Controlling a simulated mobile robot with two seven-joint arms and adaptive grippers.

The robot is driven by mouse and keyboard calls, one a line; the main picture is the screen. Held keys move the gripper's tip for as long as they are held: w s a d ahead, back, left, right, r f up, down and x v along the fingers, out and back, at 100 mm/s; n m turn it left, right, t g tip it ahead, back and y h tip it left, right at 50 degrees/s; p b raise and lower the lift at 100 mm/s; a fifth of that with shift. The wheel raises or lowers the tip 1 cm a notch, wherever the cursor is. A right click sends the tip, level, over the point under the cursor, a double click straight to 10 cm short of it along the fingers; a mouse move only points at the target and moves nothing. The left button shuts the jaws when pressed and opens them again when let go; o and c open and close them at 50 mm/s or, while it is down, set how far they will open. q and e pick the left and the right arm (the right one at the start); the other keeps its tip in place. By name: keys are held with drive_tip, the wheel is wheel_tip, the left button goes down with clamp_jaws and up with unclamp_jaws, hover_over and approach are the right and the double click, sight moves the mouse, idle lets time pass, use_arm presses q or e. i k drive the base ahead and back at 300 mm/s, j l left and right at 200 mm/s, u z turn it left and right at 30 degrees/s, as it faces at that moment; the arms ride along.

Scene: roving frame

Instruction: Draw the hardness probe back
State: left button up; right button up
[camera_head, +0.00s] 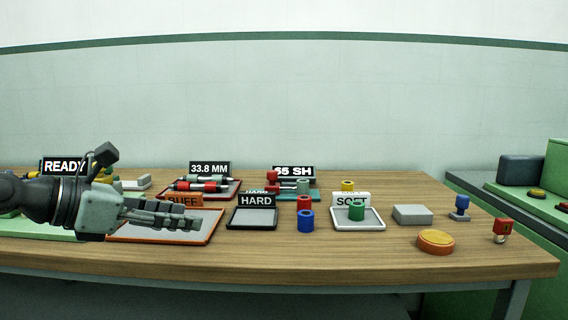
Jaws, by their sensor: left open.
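My left gripper (200,218) reaches in from the left over the orange-rimmed tray (212,232) labelled BUFF. Its dark fingers point right, look nearly together from this side, and hold nothing visible. A black sign reading 65 SH (294,171) stands at the back middle on a teal base. A red-topped upright piece (271,178) stands at its left. It may be the hardness probe, but I cannot tell for sure. Its lower part is partly hidden by things in front. My right gripper is not in view.
A HARD tray (252,224) is empty; a SOFT tray (372,225) holds a green ring. Red and blue rings (305,220) stand between them.

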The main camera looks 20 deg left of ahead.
sight(272, 175)
drive_tip(key=i, duration=1.1)
